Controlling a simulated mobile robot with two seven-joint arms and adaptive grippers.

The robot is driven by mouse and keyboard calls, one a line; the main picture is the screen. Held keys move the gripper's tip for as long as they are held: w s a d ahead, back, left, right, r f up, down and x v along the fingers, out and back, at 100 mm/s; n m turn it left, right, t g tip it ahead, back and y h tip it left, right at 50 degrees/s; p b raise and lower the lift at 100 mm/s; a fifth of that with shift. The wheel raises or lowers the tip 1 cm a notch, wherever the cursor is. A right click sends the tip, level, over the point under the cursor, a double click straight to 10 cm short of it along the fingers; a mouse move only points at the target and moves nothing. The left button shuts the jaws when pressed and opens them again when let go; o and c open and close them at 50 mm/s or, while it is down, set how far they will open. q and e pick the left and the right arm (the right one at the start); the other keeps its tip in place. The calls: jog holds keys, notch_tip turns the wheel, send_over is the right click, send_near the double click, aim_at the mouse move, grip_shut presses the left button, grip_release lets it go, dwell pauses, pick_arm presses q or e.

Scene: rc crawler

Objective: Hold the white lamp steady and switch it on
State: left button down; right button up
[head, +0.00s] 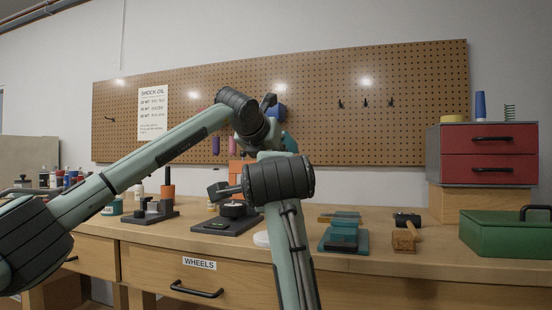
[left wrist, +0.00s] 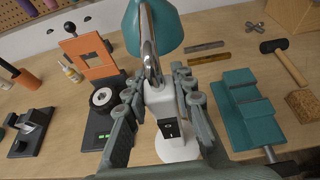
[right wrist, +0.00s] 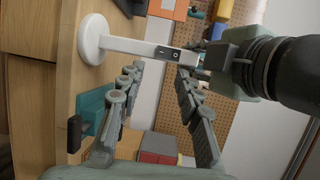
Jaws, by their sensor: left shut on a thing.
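The white lamp has a round base (right wrist: 93,39), a white post (left wrist: 160,101) and a teal shade (left wrist: 153,26). It stands upright on the workbench. In the head view my arms hide most of it; the edge of the base (head: 262,239) shows. A black switch plate (left wrist: 170,128) is on the post, and it also shows in the right wrist view (right wrist: 168,53). My left gripper (left wrist: 160,82) is shut on the post above the switch. My right gripper (right wrist: 160,72) is open and empty, its fingertips pointing at the post near the switch, apart from it.
A teal vise-like block (left wrist: 247,108) and a mallet (left wrist: 285,62) lie beside the lamp. On its other side stands an orange-backed stand with a black wheel (left wrist: 103,97). A green toolbox (head: 510,233) is at the right of the workbench (head: 380,262).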

jog(key=shift+d+n, duration=0.1)
jog(key=shift+n, duration=0.2)
jog(key=c, duration=0.5)
jog(key=shift+d+n, duration=0.1)
jog(key=shift+n, duration=0.5)
jog(key=shift+c, duration=1.1)
jog(key=shift+w+d+r+n+y, duration=0.15)
jog(key=shift+n+y, duration=0.15)
jog(key=shift+n, duration=0.7)
grip_shut()
jog(key=s+d+m+y, duration=0.1)
jog(key=m+y, duration=0.1)
jog(key=m, duration=0.9)
jog(key=s+d+m+g+y, duration=0.1)
jog(key=s+m+y, duration=0.1)
jog(key=m, duration=1)
jog(key=s+d+m+y, duration=0.1)
jog(key=m+y, duration=0.1)
jog(key=m, duration=1)
jog(key=shift+s+y, duration=0.3)
